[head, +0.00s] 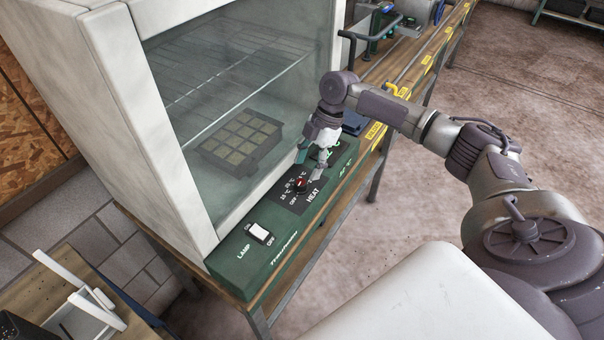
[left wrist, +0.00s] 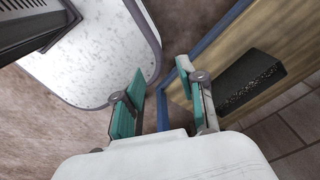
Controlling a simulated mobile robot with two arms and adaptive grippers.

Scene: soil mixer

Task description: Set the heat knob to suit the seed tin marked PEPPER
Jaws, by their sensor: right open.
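The heat knob (head: 300,184) is a small dark and red knob on a black dial plate marked HEAT, on the green front panel (head: 262,262) of the glass-fronted cabinet. Temperature marks in °C and OFF ring it; its exact setting is too small to read. My right gripper (head: 312,164) is open just above and beyond the knob, pointing down at the panel, and hides part of the dial's far side. I cannot tell whether it touches the knob. My left gripper (left wrist: 160,88) is open and empty in the left wrist view. No tin marked PEPPER shows.
A white lamp switch (head: 259,232) sits on the panel near the knob. A seed tray (head: 241,139) stands behind the cabinet glass. A white-framed object (head: 78,283) is at the lower left. Yellow-labelled bench rails run to the upper right; open floor lies right.

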